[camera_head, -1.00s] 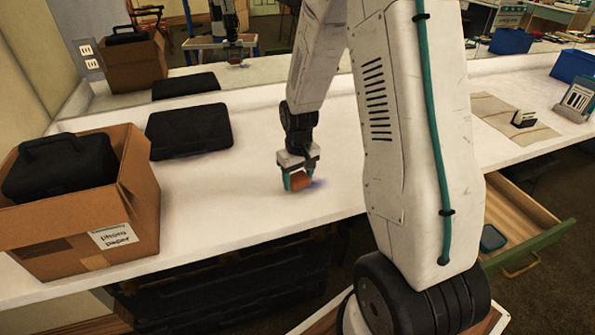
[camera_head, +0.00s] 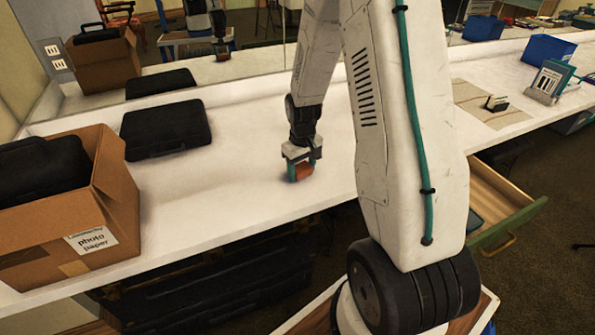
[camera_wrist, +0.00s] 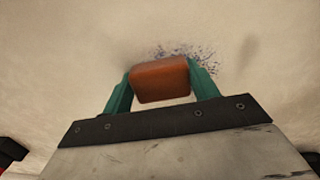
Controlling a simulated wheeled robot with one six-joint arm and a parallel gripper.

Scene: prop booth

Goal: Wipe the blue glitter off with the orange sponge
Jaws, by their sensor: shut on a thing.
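My gripper (camera_head: 301,172) is shut on the orange sponge (camera_head: 303,173), low at the white counter (camera_head: 245,190). The wrist view shows the sponge (camera_wrist: 160,80) between the two green fingers. Whether its underside touches the counter is hidden. Blue glitter (camera_wrist: 187,52) shows in the wrist view as a sparse patch of dark blue specks just beyond the sponge, to the top right of it. Part of the patch may be under the sponge. In the head view the glitter is hard to make out, with only a faint bluish tint beside the gripper.
An open cardboard box (camera_head: 120,190) labelled photo paper holds a black case (camera_head: 40,172) at the left. Another black case (camera_head: 165,130) lies flat behind it. A mirror lines the back. A drawer (camera_head: 495,195) stands open below the counter at right. The counter around my gripper is clear.

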